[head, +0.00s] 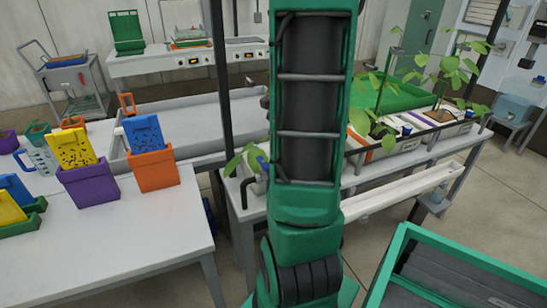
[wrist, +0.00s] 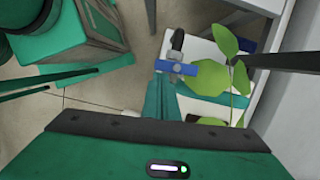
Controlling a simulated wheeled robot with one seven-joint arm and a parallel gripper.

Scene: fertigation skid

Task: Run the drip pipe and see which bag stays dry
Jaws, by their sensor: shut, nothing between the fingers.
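In the wrist view my gripper (wrist: 165,88) is shut and empty. Its teal fingertips are close to the left part of a blue valve handle (wrist: 180,68); I cannot tell whether they touch. The handle sits crosswise on a grey fitting with a dark end. In the head view a blue part (head: 258,157) shows beside leaves at the bench's left end; my arm hides the gripper there. Pale grow bags (head: 405,143) with leafy plants (head: 375,122) stand in a row on the bench. No water is visible, and I cannot tell which bags are wet.
A white gutter (head: 400,192) runs along the bench front. Broad leaves (wrist: 225,75) crowd the valve's right side. A green-framed bin (head: 450,270) stands at lower right.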

